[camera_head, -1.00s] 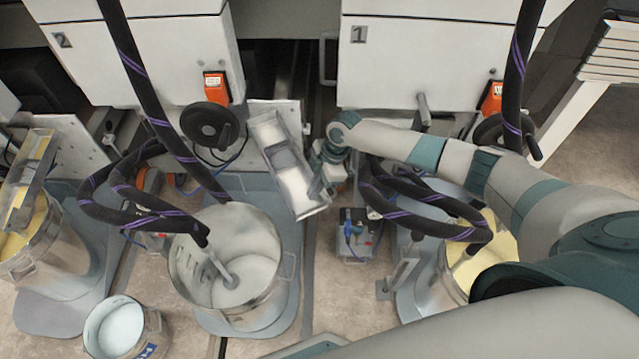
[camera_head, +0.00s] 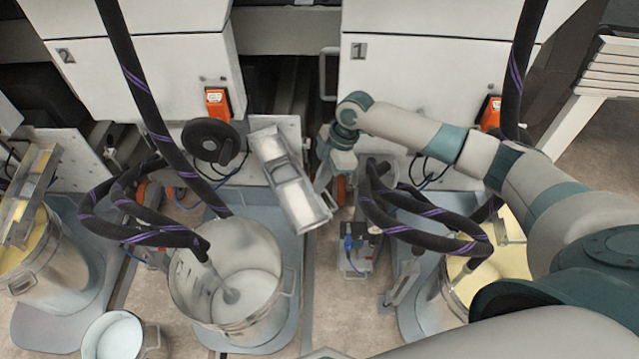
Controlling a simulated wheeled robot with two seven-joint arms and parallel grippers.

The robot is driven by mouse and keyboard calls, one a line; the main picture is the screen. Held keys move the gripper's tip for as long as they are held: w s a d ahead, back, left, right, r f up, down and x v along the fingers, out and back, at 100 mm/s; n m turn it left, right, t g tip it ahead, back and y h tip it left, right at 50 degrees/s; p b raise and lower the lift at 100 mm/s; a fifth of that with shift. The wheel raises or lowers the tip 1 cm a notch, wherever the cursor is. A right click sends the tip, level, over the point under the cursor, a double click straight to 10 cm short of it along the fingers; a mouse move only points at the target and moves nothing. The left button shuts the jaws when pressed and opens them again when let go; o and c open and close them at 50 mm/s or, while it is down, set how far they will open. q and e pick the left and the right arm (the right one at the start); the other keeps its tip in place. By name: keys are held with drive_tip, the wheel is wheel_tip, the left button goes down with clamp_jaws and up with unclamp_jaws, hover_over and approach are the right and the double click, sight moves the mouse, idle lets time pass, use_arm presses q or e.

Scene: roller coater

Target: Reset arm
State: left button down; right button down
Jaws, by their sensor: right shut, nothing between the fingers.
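My right arm reaches in from the right, and its wrist bends down in the middle of the view. My right gripper (camera_head: 325,182) is shut and empty. It is close to the right side of a tilted metal tray-like part (camera_head: 287,177); I cannot tell whether they touch. My left gripper is not in view.
A large metal bucket (camera_head: 188,287) with a black hose in it stands left of centre. A small bucket (camera_head: 146,341) is at the bottom left. Yellow-filled buckets stand at the far left (camera_head: 50,262) and under my right arm (camera_head: 459,292). White machine cabinets (camera_head: 420,85) line the back.

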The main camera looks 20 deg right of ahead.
idle(0.3)
